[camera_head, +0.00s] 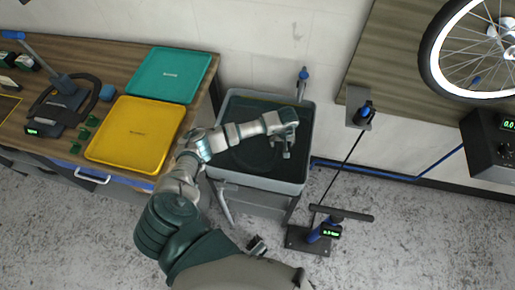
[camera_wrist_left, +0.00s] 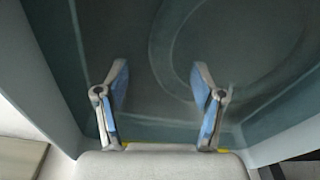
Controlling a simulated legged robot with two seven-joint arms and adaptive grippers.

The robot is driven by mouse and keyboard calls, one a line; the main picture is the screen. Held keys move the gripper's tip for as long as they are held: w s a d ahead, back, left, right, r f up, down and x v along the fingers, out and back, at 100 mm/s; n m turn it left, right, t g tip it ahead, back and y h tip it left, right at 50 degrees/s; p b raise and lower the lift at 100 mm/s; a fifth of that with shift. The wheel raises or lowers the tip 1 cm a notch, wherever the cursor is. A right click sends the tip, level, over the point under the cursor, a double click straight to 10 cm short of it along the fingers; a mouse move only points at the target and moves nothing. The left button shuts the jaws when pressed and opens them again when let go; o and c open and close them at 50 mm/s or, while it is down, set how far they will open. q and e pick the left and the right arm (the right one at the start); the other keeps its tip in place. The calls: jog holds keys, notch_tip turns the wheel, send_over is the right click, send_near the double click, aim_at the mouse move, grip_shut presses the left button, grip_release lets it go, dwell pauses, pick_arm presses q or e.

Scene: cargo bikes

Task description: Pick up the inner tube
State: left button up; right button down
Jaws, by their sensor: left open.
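A faint dark ring, which looks like the inner tube (camera_wrist_left: 172,45), lies low in the grey tub (camera_head: 305,150), seemingly under dark water. It shows as broad arcs in the left wrist view and only dimly in the head view. My left gripper (camera_head: 287,152) is over the right part of the tub, pointing down. In the left wrist view its two blue-padded fingers (camera_wrist_left: 162,90) are apart with nothing between them. The ring lies beyond the fingertips; the exact gap is hard to tell. A small dark and pale piece (camera_head: 257,246) below the tub may be my right gripper.
A wooden bench at left holds a yellow tray (camera_head: 135,134), a teal tray (camera_head: 170,75) and a black loop (camera_head: 47,112) around a blue-handled tool. A floor pump (camera_head: 322,234) stands right of the tub. A wheel (camera_head: 432,55) is at upper right.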

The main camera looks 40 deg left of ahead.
aim_at(280, 147)
pick_arm(q)
jog(key=shift+f, duration=0.7)
jog(key=f, duration=0.1)
jog(key=a+f, duration=0.1)
jog(key=f, duration=0.1)
jog(key=f+b, duration=0.1)
jog(key=shift+w+a+f, duration=0.15)
jog(key=shift+w+f, duration=0.1)
jog(key=shift+w, duration=0.1)
jog(key=shift+r, duration=0.1)
jog(key=shift+c, duration=0.5)
jog(key=c, duration=1.2)
pick_arm(e)
notch_tip(280, 147, up, 3)
jog(key=shift+s+f, duration=0.1)
